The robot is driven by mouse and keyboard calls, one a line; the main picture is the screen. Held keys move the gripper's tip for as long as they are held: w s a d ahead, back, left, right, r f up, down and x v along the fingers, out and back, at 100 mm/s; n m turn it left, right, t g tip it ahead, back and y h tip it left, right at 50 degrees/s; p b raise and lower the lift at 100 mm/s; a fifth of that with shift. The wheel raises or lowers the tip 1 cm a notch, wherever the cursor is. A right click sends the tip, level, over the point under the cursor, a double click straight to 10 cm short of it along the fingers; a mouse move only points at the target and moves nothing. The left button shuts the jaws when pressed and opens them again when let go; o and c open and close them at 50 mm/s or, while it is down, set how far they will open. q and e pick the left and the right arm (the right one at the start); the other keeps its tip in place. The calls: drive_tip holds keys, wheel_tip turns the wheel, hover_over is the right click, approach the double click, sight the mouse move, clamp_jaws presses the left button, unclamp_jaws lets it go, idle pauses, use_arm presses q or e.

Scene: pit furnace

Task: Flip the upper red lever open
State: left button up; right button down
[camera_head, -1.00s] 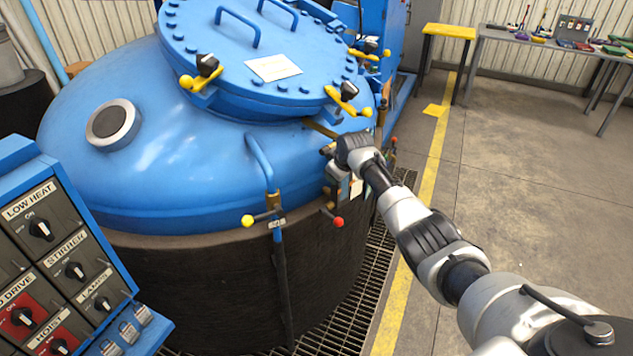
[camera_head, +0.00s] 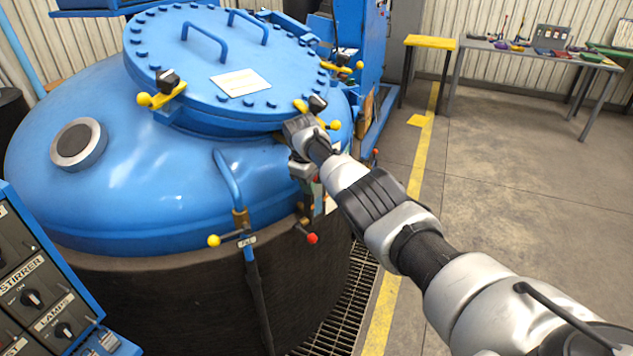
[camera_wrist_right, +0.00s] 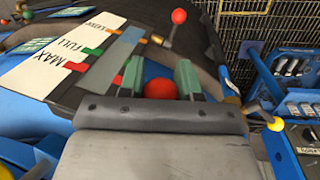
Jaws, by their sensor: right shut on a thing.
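The upper red lever ends in a red ball knob (camera_wrist_right: 160,89), seen in the right wrist view between the two green fingers of my right gripper (camera_head: 303,178). The gripper is shut on this knob. In the head view it is at the furnace's right side, just below the lid rim, and it hides the knob there. A second, lower red lever knob (camera_head: 312,239) sticks out below the gripper, apart from it. It seems to be the red knob (camera_wrist_right: 179,16) at the top of the wrist view. My left gripper is not in view.
The blue furnace lid (camera_head: 170,60) carries yellow-handled clamps; one sits close to my right wrist. A level plate (camera_wrist_right: 85,55) marked MAX and FULL is beside the fingers. A yellow knob (camera_head: 214,241) stands left of the lower lever. A control panel (camera_head: 40,290) is at lower left.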

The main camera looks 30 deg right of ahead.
drive_tip(key=shift+s+f, duration=0.1)
drive_tip(key=c, duration=1.1)
unclamp_jaws()
drive_tip(key=shift+a+r, duration=0.1)
drive_tip(key=shift+r, duration=0.35)
drive_tip(key=r, duration=0.3)
drive_tip(key=a+r, duration=0.1)
drive_tip(key=r, duration=0.2)
drive_tip(key=r+b, duration=0.1)
drive_tip(key=r, duration=0.2)
drive_tip(key=shift+a+r, duration=0.35)
drive_tip(key=shift+a, duration=0.05)
drive_tip(key=shift+s, duration=0.1)
